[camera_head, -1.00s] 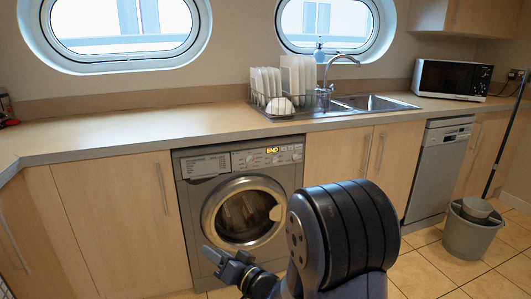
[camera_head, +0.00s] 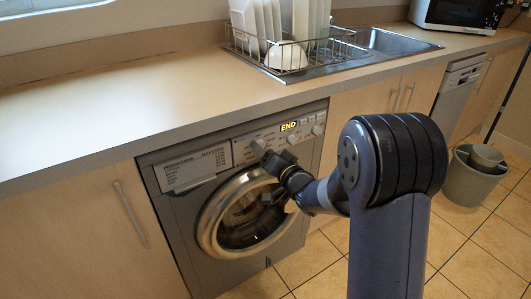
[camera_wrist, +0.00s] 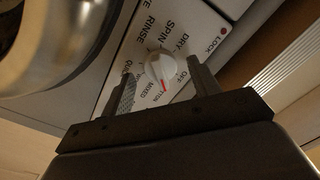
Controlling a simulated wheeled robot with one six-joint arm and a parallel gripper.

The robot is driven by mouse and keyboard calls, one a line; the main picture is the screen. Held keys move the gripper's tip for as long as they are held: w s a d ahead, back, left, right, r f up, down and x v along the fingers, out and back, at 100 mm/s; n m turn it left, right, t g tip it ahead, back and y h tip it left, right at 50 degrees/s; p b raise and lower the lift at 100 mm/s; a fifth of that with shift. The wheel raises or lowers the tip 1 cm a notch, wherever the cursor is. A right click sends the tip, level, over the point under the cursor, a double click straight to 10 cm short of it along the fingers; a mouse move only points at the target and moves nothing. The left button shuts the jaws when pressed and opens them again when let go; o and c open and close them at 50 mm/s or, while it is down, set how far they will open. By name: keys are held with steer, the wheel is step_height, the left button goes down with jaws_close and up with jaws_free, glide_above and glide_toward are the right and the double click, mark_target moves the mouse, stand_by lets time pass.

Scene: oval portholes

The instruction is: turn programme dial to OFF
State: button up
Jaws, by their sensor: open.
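The programme dial (camera_wrist: 159,68) is a round pale knob on a white label panel in the wrist view. Its red mark points toward the lettering ending in "TON". Words around it include RINSE, SPIN, DRY, OFF, MIXED and part of QUICK; OFF (camera_wrist: 183,77) is right of the knob. My gripper (camera_wrist: 161,68) is open, one finger on each side of the knob; whether either touches it I cannot tell. In the head view my gripper (camera_head: 272,159) is at the front panel of the grey washing machine (camera_head: 180,225) and covers much of the dial area.
The lit display (camera_head: 289,126) reads END. The round door (camera_head: 245,215) is just below my gripper. The worktop (camera_head: 140,100) overhangs above, with a dish rack (camera_head: 285,50) on it. A grey bucket (camera_head: 470,180) stands on the tiled floor at right.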

steer(key=shift+w+a, duration=0.1)
steer(key=shift+w, duration=0.2)
steer(key=shift+s, duration=0.1)
steer(key=c, duration=1)
steer(key=shift+b, duration=0.3)
steer(key=n+b, duration=0.3)
steer(key=shift+f+n, duration=0.15)
steer(key=shift+n, duration=0.25)
steer(key=shift+n+b, duration=1.45)
steer(key=shift+n, duration=0.75)
